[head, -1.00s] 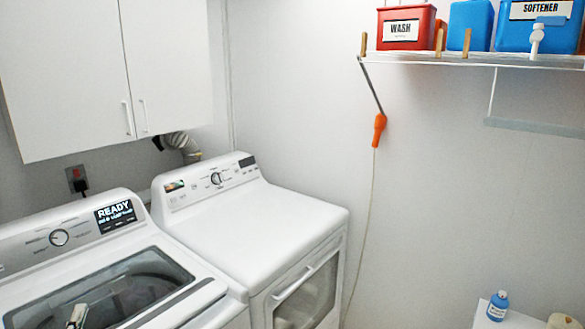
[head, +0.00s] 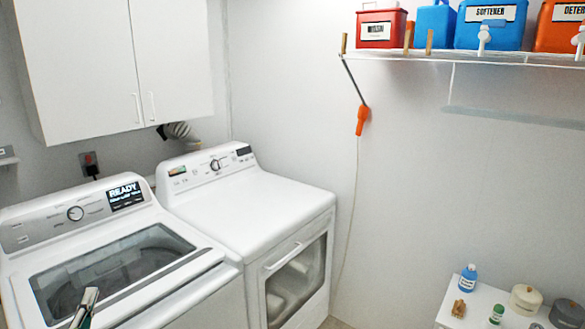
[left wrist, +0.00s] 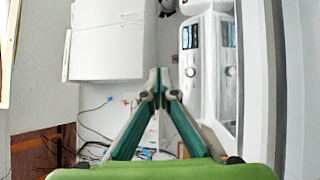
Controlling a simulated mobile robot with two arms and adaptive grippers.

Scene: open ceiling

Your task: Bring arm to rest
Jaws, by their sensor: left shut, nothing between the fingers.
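My left gripper (head: 88,296) shows at the bottom left of the head view, in front of the washer's lid. In the left wrist view its two green fingers (left wrist: 160,82) meet at the tips, shut with nothing between them. The gripper appears apart from the machines. My right gripper is in neither view.
A white washer (head: 60,235) with a "READY" display and a white dryer (head: 262,211) stand side by side below a white cabinet (head: 75,65). A wall shelf (head: 480,59) holds labelled containers. A low white table (head: 462,318) at lower right holds bottles and jars.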

